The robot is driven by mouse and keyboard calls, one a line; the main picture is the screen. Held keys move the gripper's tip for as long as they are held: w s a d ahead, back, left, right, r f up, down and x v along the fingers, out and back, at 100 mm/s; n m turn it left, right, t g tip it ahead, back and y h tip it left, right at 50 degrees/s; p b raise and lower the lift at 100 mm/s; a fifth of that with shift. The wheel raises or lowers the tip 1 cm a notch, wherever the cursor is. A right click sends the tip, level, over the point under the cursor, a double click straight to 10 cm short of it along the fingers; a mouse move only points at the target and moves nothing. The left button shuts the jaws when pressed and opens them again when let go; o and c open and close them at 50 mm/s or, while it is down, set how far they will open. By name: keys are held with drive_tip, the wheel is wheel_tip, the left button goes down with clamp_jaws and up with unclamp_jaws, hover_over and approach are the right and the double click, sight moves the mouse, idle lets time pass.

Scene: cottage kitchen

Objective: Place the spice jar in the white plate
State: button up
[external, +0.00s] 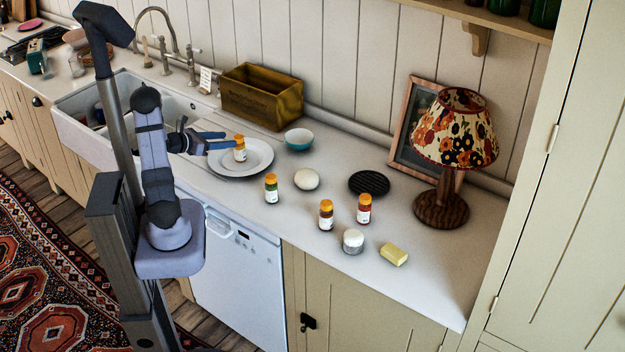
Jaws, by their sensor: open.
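The white plate (258,165) lies on the counter in front of the yellow wooden crate. Whether the fingertips touch the jar is too small to tell. Other orange-capped spice jars stand on the counter: one with a green band (271,188), one brownish (326,214) and one red (364,208).
A teal bowl (299,139) sits right of the plate. A white round object (307,180), a black trivet (369,184), a white-lidded jar (353,241) and a yellow block (394,254) are spread rightward. The crate (262,97), sink (75,125) and lamp (455,130) border the area.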

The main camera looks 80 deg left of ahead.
drive_tip(key=shift+v, duration=2.55)
drive_tip(key=w+d+f+m+g+h+p, duration=0.1)
drive_tip(key=w+d+m+h, duration=0.5)
drive_tip(key=w+d+m, duration=0.45)
drive_tip(key=w+d+m+g+h+p, duration=0.1)
drive_tip(key=w+d+m+h, duration=0.5)
drive_tip(key=d, duration=0.7)
drive_tip(key=s+d+f+m+g+y+b, duration=0.1)
drive_tip(key=d+f+m+g, duration=0.4)
drive_tip(key=m, duration=0.8)
drive_tip(key=s+d+f+m+g+y+b, duration=0.1)
drive_tip(key=s+d+f+m+g+y, duration=0.2)
drive_tip(key=d+m, duration=0.9)
drive_tip(key=shift+s+d+f+m+g+y, duration=0.3)
drive_tip(key=shift+s+f+m+g, duration=0.15)
drive_tip(key=shift+s+f+g, duration=0.6)
